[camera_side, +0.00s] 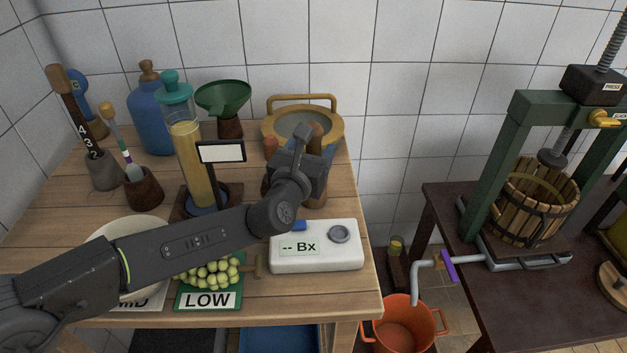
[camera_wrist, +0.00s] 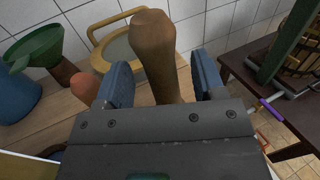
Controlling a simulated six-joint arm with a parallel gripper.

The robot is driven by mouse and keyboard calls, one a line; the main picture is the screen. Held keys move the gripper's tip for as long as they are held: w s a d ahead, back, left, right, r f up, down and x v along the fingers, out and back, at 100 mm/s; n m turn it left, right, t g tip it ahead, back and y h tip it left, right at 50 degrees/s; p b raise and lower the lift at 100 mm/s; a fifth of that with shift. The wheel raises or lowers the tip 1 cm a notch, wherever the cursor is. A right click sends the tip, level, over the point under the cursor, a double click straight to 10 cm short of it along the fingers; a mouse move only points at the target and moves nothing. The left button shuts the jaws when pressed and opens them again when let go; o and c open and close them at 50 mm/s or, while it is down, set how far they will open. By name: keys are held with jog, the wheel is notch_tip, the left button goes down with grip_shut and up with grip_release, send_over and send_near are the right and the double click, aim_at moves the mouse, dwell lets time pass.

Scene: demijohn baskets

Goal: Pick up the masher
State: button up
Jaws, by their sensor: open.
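A brown wooden club-shaped piece, which looks like the masher (camera_wrist: 155,50), stands upright between my gripper's blue fingers in the wrist view. My gripper (camera_wrist: 160,78) is open, with one finger on each side of it. I see a gap at its right; contact at its left is hard to judge. In the side view, my gripper (camera_side: 314,160) is over the back right of the wooden table and largely hides this piece.
A shorter reddish-brown wooden piece (camera_wrist: 85,86) stands left of the fingers. A round tan-rimmed sieve (camera_side: 268,128) is behind, and a green funnel (camera_side: 223,95) is farther left. A white Bx meter (camera_side: 335,257) lies in front. The table's right edge is close.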

jog(key=shift+c, duration=0.4)
grip_shut()
jog(key=shift+r, duration=0.15)
notch_tip(320, 180, up, 10)
dwell(0.6)
